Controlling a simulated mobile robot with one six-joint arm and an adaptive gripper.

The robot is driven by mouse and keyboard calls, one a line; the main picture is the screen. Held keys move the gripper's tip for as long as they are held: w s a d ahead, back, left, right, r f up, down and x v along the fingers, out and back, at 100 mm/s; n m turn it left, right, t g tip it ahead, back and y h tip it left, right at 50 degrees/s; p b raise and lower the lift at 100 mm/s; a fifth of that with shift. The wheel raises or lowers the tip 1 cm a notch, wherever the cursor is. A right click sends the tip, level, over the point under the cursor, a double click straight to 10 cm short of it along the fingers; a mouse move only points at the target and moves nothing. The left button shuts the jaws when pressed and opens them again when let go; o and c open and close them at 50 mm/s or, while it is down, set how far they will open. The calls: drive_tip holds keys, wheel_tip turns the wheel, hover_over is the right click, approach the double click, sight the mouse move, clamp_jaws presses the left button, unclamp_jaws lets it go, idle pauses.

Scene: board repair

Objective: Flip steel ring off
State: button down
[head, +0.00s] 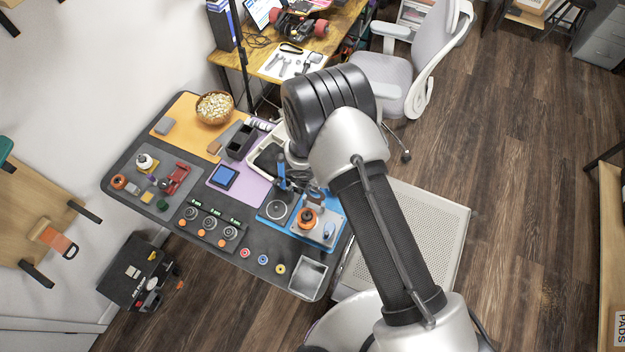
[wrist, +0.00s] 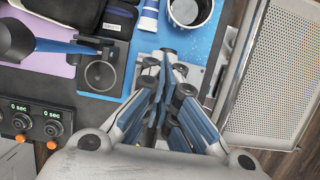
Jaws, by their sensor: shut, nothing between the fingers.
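In the wrist view the ring (wrist: 100,75) shows left of my gripper. I cannot tell for sure whether it is the steel ring named in the task. My gripper (wrist: 168,54) is shut and empty, its blue-grey fingers together above the blue mat, apart from the ring. In the head view, only parts of my gripper (head: 290,184) show beside my arm, and its fingertips are hard to make out.
A timer panel (head: 208,226) with knobs sits left of the ring. A metal cup (wrist: 190,10) is beyond my gripper. A perforated white surface (wrist: 272,75) lies to the right. A square metal tray (head: 308,277) is at the bench's front.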

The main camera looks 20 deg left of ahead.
drive_tip(key=v, duration=1.2)
idle(0.5)
